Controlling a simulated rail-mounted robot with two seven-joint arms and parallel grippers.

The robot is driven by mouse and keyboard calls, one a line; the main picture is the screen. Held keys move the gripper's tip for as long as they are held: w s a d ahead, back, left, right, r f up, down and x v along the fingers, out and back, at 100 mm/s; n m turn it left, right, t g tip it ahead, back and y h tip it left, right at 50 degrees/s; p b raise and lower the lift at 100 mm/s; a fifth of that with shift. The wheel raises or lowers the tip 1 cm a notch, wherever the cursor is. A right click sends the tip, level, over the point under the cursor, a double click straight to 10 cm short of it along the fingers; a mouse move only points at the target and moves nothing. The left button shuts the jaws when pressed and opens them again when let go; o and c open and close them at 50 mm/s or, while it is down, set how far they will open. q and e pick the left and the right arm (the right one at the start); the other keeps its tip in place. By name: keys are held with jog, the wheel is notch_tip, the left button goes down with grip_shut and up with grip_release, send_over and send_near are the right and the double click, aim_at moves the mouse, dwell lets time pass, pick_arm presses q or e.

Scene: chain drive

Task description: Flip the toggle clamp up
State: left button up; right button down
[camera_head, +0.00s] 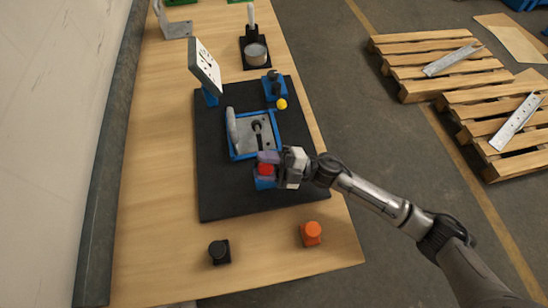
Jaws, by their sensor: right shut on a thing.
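My right gripper (276,163) comes in from the right and is shut at a small red part (265,170) on a blue base (264,184). This looks like the toggle clamp's handle, but the fingers cover much of it and I cannot tell its tilt. The base is at the near edge of a blue-framed fixture (240,157) with a grey plate (259,132). A second blue-based device (275,88) with a dark upright part and a yellow knob (282,104) stands at the far right of the fixture. My left gripper is not in view.
The fixture stands on a black mat (225,200) on a wooden table (155,190). A white panel (205,67) rises at the mat's far left. An orange knob (311,232) and a black knob (218,250) are at the near side. Pallets (440,88) lie on the floor at right.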

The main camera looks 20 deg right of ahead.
jog(key=s+f+n+g+b, duration=0.1)
jog(key=n, duration=0.1)
jog(key=shift+s+a+f+n+b, duration=0.1)
jog(key=shift+s+f+n+b, duration=0.05)
jog(key=shift+n+b, duration=0.25)
jog(key=shift+s+f+n+g+y+b, duration=0.25)
jog(key=shift+s+n+g+y+b, duration=0.25)
jog(key=shift+n, duration=0.5)
jog(key=shift+w, duration=0.1)
jog(key=c, duration=0.7)
grip_release()
jog(key=b+v, duration=0.1)
jog(key=v, duration=1.1)
jog(key=shift+d, duration=0.35)
jog(key=shift+d+f, duration=0.2)
jog(key=shift+d, duration=0.35)
